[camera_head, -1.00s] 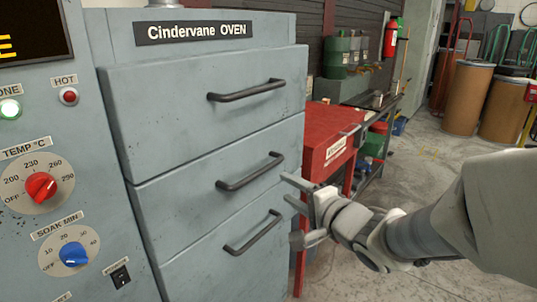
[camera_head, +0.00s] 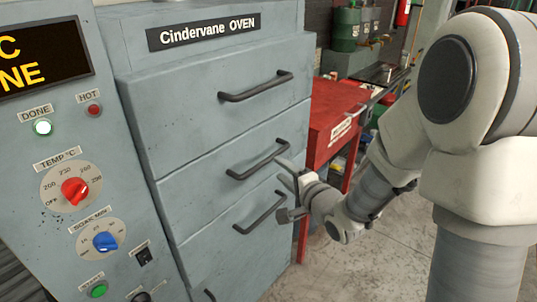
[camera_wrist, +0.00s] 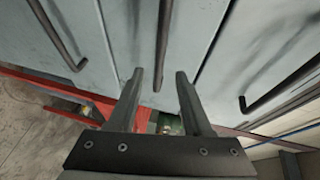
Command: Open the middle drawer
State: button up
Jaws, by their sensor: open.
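The blue-grey oven drawer stack (camera_head: 215,120) stands in the middle of the head view, with dark bar handles. The top handle (camera_head: 255,86), second handle (camera_head: 258,160) and third handle (camera_head: 260,212) show. Part of another handle (camera_head: 209,295) shows at the bottom edge. All visible drawer fronts look shut. My gripper (camera_head: 284,189) is open and empty, near the right ends of the second and third handles. In the wrist view, one handle (camera_wrist: 163,45) lies between the fingers' lines, beyond the tips (camera_wrist: 160,75). I cannot tell surely which drawer it belongs to.
The oven's control panel (camera_head: 60,150) with red and blue dials is at left. Concrete floor (camera_head: 390,265) lies open at lower right.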

aim_at(268, 157)
jog(key=x, duration=0.8)
jog(key=shift+w, duration=0.1)
grip_shut()
dwell(1.2)
